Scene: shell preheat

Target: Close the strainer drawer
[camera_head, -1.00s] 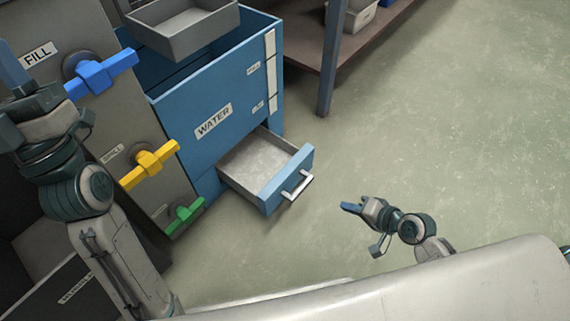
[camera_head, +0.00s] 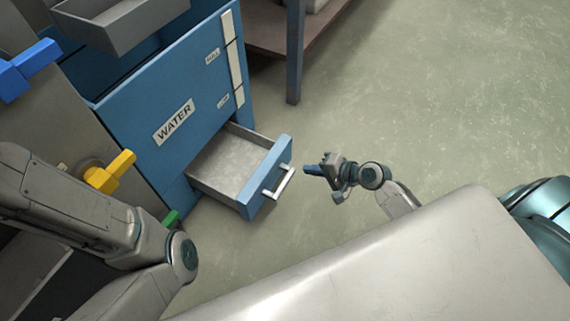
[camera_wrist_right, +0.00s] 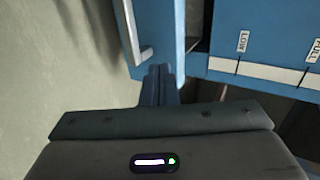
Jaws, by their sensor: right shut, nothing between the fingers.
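The strainer drawer (camera_head: 232,168) is a blue-fronted drawer with a grey inside, standing open at the bottom of the blue WATER cabinet (camera_head: 150,100). Its pale bar handle (camera_head: 283,183) is on the front. My right gripper (camera_head: 308,169) is shut and empty, just right of the drawer front, with a small gap seeming to remain in the head view. In the right wrist view the shut fingers (camera_wrist_right: 158,75) point at the blue drawer front (camera_wrist_right: 160,30), beside the handle (camera_wrist_right: 133,35); whether they touch it I cannot tell. My left arm is at the left; its gripper is out of view.
A grey tray (camera_head: 120,22) sits above the open top of the cabinet. Blue (camera_head: 25,70), yellow (camera_head: 110,172) and green (camera_head: 170,218) valve handles are at the left. A shelf post (camera_head: 294,60) stands behind. The floor at the right is clear.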

